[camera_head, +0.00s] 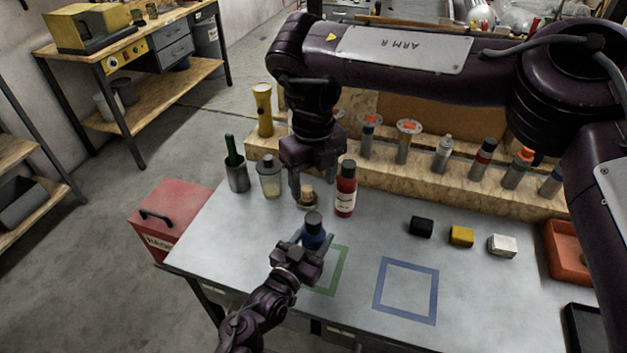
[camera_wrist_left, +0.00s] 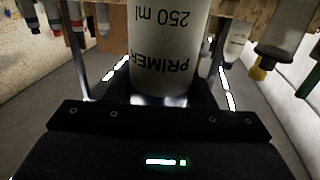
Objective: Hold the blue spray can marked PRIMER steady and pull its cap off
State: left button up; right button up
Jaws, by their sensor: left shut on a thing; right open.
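The blue spray can (camera_head: 314,238) stands upright with a dark cap (camera_head: 313,217) on its top, near the green outlined square. My left gripper (camera_head: 315,243) is shut around the can's body from the front. My right gripper (camera_head: 313,178) is open and points down behind the can, above a small tan-topped jar (camera_head: 307,197) and apart from the cap.
A red bottle (camera_head: 346,190) stands close right of my right gripper. Several cans line the wooden ledge (camera_head: 400,178). The blue outlined square (camera_head: 407,317) is empty.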

aim_at(314, 217)
jog(key=shift+m, duration=0.5)
notch_tip(314, 217, down, 12)
jog(key=shift+r, duration=0.2)
jog(key=c, duration=1.2)
jog(key=shift+r, duration=0.25)
jog(key=shift+r, duration=0.9)
